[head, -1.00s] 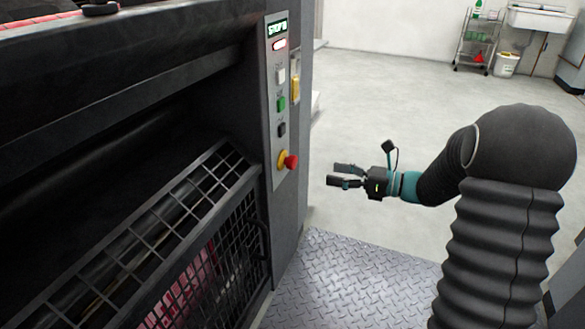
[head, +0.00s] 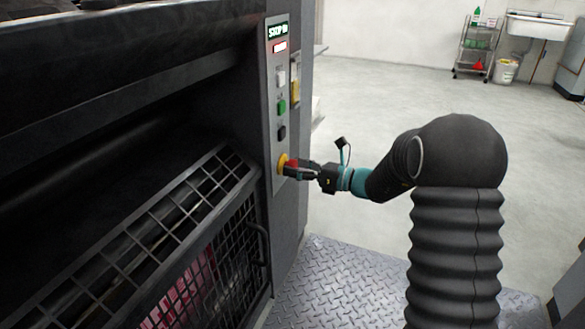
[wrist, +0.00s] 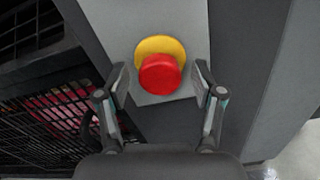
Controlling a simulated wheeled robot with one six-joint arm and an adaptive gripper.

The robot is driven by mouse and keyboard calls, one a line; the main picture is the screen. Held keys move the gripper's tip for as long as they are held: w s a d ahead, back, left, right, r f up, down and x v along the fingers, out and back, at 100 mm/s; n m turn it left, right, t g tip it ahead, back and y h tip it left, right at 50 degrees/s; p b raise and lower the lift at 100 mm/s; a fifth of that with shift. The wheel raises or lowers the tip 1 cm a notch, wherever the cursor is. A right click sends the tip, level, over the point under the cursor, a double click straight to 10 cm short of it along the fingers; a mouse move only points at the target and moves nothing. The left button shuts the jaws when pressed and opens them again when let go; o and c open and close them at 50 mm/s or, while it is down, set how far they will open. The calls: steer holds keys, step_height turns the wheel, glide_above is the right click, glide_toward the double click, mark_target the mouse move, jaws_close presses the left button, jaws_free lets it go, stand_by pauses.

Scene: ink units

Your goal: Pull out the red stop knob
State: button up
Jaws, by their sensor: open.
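The red stop knob (wrist: 159,75) sits on a yellow collar (wrist: 158,45) low on the grey control panel. In the head view the yellow collar (head: 282,163) shows, and the red knob (head: 291,167) is partly hidden by my fingers. My gripper (head: 300,169) is at the knob. In the wrist view my gripper (wrist: 162,82) is open, with one finger on each side of the knob. A gap shows between the knob and each finger there.
Above the knob the panel carries a black button (head: 282,132), a green button (head: 281,107), a white button (head: 281,78) and a lit display (head: 278,31). A mesh guard (head: 190,260) is at lower left. Open floor (head: 400,100) lies to the right.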

steer(key=shift+w+a, duration=0.2)
steer(key=shift+a, duration=0.4)
jaws_close()
steer(key=shift+p+v, duration=0.45)
steer(key=shift+v, duration=0.45)
steer(key=shift+c, duration=0.2)
jaws_free()
steer(key=shift+d, duration=0.2)
steer(key=shift+o, duration=0.2)
steer(key=shift+a, duration=0.1)
